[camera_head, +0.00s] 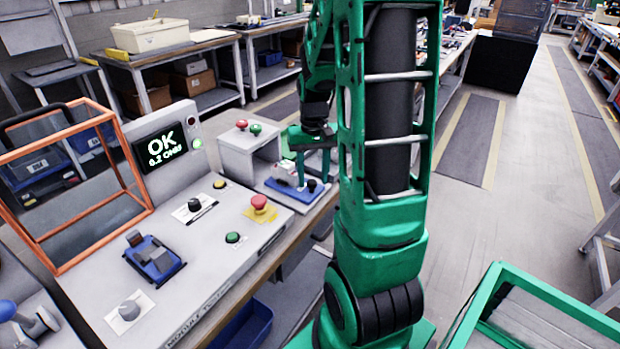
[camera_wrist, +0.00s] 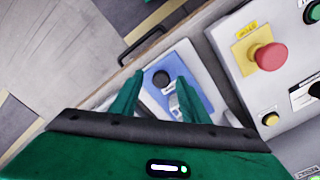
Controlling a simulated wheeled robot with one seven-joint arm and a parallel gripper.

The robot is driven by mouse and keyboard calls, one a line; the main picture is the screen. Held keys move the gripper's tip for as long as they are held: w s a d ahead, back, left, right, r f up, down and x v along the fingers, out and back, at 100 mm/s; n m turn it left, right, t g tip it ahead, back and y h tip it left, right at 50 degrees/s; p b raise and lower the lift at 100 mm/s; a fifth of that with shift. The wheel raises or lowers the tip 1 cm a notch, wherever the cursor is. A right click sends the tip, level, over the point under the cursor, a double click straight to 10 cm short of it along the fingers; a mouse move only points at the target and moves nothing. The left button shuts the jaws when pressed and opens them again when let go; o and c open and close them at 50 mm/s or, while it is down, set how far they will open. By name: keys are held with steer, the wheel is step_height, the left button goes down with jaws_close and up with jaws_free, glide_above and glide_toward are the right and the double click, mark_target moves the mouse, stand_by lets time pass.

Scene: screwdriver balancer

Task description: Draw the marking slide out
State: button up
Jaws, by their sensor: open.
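The marking slide is a blue plate (camera_head: 284,188) on the light base of a small grey station; it also shows in the wrist view (camera_wrist: 192,72). A small metal part with a label lies on the slide behind the knob. My gripper (camera_head: 314,178) is open and points down over the knob. In the wrist view, its green fingers (camera_wrist: 160,84) appear on either side of the knob. I cannot tell whether they touch it.
The grey station housing (camera_head: 248,150) carries red and green buttons. Left of it is a panel with a red mushroom button (camera_head: 259,203), knobs and a screen (camera_head: 161,146) reading OK. An orange-framed guard (camera_head: 80,190) stands farther left. A black handle (camera_wrist: 141,45) lies near the slide's front.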

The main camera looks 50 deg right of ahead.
step_height(320, 180, up, 10)
stand_by(0.4)
steer(key=shift+a, duration=0.1)
stand_by(0.4)
steer(key=s+a, duration=0.5)
steer(key=s, duration=0.4)
steer(key=s+a+f, duration=0.1)
steer(key=s+a, duration=0.5)
steer(key=s, duration=0.2)
steer(key=shift+s+f, duration=0.25)
steer(key=shift+s, duration=0.15)
steer(key=shift+w+f, duration=0.25)
steer(key=shift+w, duration=0.4)
